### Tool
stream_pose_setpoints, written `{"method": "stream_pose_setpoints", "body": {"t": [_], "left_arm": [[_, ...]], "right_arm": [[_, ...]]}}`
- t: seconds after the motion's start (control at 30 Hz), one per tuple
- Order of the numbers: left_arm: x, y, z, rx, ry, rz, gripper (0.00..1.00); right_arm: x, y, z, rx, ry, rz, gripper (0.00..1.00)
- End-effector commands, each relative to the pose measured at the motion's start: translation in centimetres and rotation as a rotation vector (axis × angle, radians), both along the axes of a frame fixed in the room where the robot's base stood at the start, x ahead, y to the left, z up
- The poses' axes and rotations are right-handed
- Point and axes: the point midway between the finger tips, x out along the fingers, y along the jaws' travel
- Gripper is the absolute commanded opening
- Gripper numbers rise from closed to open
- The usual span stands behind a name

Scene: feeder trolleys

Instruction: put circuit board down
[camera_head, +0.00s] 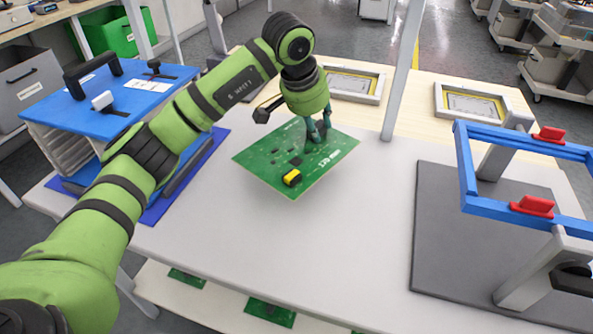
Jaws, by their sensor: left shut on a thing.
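The green circuit board (262,158) is in the middle of the head view, over the white table (300,240). It has dark parts and one yellow part (292,178) near its front corner. My left gripper (317,138) points down at the board's far right part and is shut on it. The board looks about level. A soft shadow lies at its front edge, and I cannot tell whether it touches the table. My right gripper is not in view.
A blue frame with red clamps (533,206) stands on a grey mat (440,230) at right. A blue-topped rack (110,95) stands at left. Framed trays (470,103) lie behind an upright post (402,70). Boards (270,312) lie on the lower shelf. The table's front middle is clear.

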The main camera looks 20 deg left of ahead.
Motion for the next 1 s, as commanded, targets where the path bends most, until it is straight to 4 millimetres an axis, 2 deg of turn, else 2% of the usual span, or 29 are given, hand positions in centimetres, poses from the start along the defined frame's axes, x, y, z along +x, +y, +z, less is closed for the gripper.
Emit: {"method": "stream_pose_setpoints", "body": {"t": [0.2,0.4,0.5,0.73,1.0], "left_arm": [[-4.1,1.1,-2.5,0.001,0.0,-0.001,0.0],[-6.2,1.5,-3.7,-0.001,-0.002,0.001,0.0],[-6.5,1.5,-4.3,-0.002,-0.001,0.001,0.0],[-6.5,1.5,-7.4,-0.001,0.0,0.001,0.0],[-6.4,1.5,-7.9,-0.001,-0.003,0.0,0.0]], "right_arm": [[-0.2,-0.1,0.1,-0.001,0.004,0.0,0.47],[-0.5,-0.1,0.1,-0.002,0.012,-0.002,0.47],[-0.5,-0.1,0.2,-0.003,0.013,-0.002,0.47],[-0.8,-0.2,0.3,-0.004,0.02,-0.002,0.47],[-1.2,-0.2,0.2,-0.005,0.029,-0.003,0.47]]}}
